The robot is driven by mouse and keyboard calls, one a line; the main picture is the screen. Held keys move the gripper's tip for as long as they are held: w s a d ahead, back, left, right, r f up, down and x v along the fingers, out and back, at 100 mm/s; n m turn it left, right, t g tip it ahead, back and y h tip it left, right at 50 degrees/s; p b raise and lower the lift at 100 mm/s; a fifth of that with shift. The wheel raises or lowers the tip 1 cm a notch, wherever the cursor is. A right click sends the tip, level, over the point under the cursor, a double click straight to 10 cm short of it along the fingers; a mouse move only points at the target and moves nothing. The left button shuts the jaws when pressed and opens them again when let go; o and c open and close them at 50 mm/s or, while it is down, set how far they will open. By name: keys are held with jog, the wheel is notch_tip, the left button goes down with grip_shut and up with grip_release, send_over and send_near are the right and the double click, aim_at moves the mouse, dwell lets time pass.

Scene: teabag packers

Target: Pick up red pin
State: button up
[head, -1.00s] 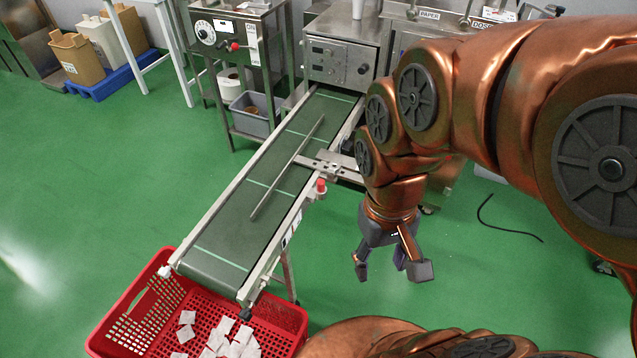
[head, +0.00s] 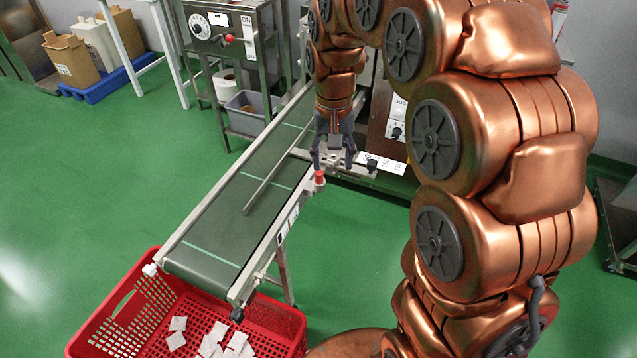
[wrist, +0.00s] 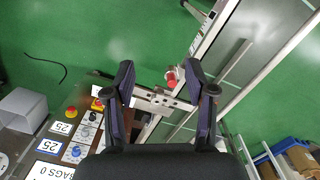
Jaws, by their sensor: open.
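The red pin (head: 319,178) is a small red knob standing at the near side rail of the conveyor, beside a metal bracket. In the wrist view the red pin (wrist: 171,79) shows between the two fingertips, closer to the right one. My gripper (head: 334,160) is above the bracket, its fingers pointing down, with the pin just below its left finger in the head view. In the wrist view my gripper (wrist: 160,76) is open and empty, its fingers apart on either side of the pin. How high the fingertips are above the pin is hard to tell.
The conveyor belt (head: 215,245) carries a slanted metal bar (head: 262,188) close by. The metal bracket (wrist: 158,98) lies below the fingers. A red basket (head: 85,335) with white teabags stands at the belt's lower end. A control panel (wrist: 75,140) is close on the left.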

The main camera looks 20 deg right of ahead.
jog(key=m+b, duration=0.2)
jog(key=b, duration=0.3)
send_over(319, 173)
jog(key=w, duration=0.1)
jog(key=shift+t, duration=0.3)
notch_tip(319, 173, down, 10)
jog(key=shift+w+d+f, duration=0.1)
jog(key=shift+f, duration=1.45)
jog(key=f, duration=0.2)
jog(key=s+f, duration=0.1)
jog(key=f, duration=0.1)
jog(key=shift+f, duration=0.35)
jog(key=shift+w+f+p, duration=0.1)
jog(key=shift+f+p, duration=0.2)
jog(key=shift+f, duration=0.05)
jog(key=shift+c, duration=0.3)
grip_shut()
